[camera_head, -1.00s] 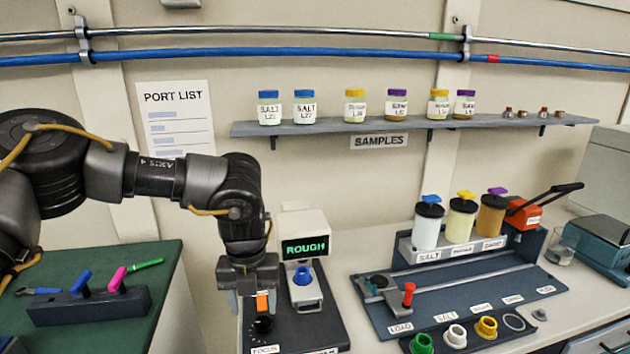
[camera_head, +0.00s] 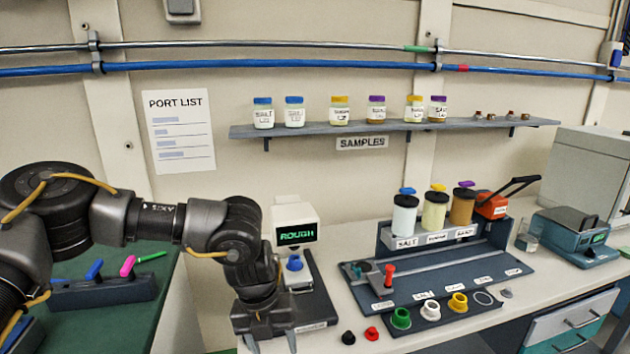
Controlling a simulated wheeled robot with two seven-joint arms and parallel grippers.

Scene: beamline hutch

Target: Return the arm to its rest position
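My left arm comes in from the left, bent over the green-topped table and the bench. Its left gripper (camera_head: 268,342) hangs down in front of the small device with the ROUGH display (camera_head: 296,236). Its two fingers look spread apart at the bottom edge, with nothing visible between them. The gripper covers the front left part of the device's dark base (camera_head: 318,300). A blue knob (camera_head: 294,263) on that base is just right of my wrist. My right arm and gripper are not in view.
A dark dosing station (camera_head: 440,274) with three capped jars stands to the right. Green, white and yellow rings (camera_head: 458,302) sit in front. Black (camera_head: 348,338) and red (camera_head: 371,333) pieces lie near the bench's front. A sample shelf (camera_head: 390,128) hangs above. A tool rack (camera_head: 105,292) is left.

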